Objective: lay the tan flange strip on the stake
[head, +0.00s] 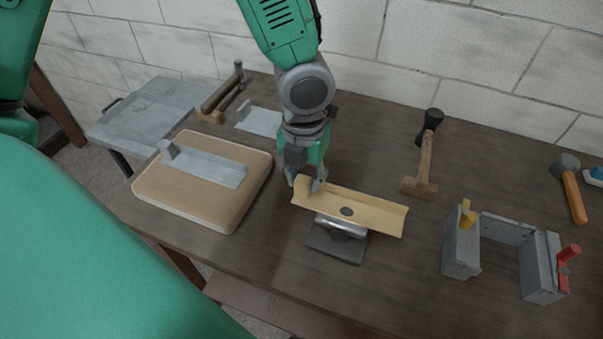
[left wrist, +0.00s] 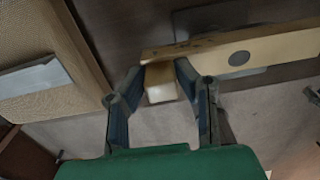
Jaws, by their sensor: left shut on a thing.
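The tan flange strip (head: 375,209) lies across the top of the stake (head: 338,228), a rounded metal bar on a dark square base. The strip runs from upper left to lower right, with a dark round spot near its middle. I cannot tell whether it touches the stake or hovers just above it. My left gripper (head: 306,184) is shut on the block-like tab at the strip's left end. In the left wrist view, the fingers (left wrist: 158,82) flank this tab, and the strip (left wrist: 275,50) extends right. My right gripper is not in view.
A grey clamp-like fixture (head: 461,248) with yellow and red handles and an orange-handled hammer (head: 573,190) are at right. Bare bench lies between stake and fixture.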

